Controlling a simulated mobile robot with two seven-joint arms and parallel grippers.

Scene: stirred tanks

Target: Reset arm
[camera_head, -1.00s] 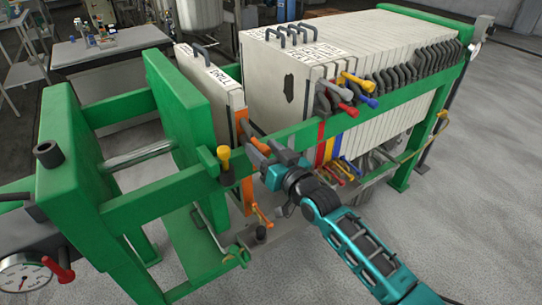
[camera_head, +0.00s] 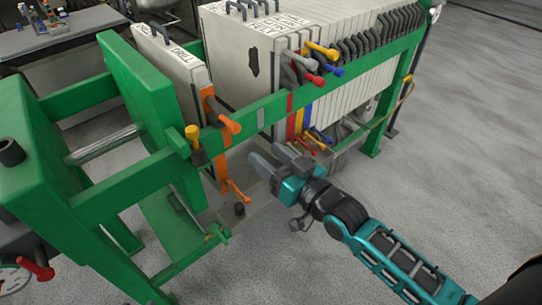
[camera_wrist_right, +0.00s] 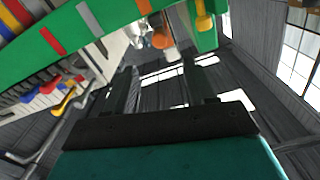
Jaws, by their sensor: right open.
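My right gripper (camera_head: 278,164) is open and empty in the head view, in front of the green side rail of the filter press and below it. Its arm comes in from the lower right. In the right wrist view its two dark fingers (camera_wrist_right: 158,88) stand apart with nothing between them. An orange-handled lever (camera_head: 222,115) on the separated plate (camera_head: 170,62) is left of the gripper and apart from it. My left gripper is not in view.
The green press frame (camera_head: 120,190) fills the left. The pale plate stack (camera_head: 330,40) with coloured handles (camera_head: 320,52) stands behind the rail (camera_head: 345,80). A red-handled gauge fitting (camera_head: 38,268) is at lower left. The grey floor (camera_head: 440,160) at right is clear.

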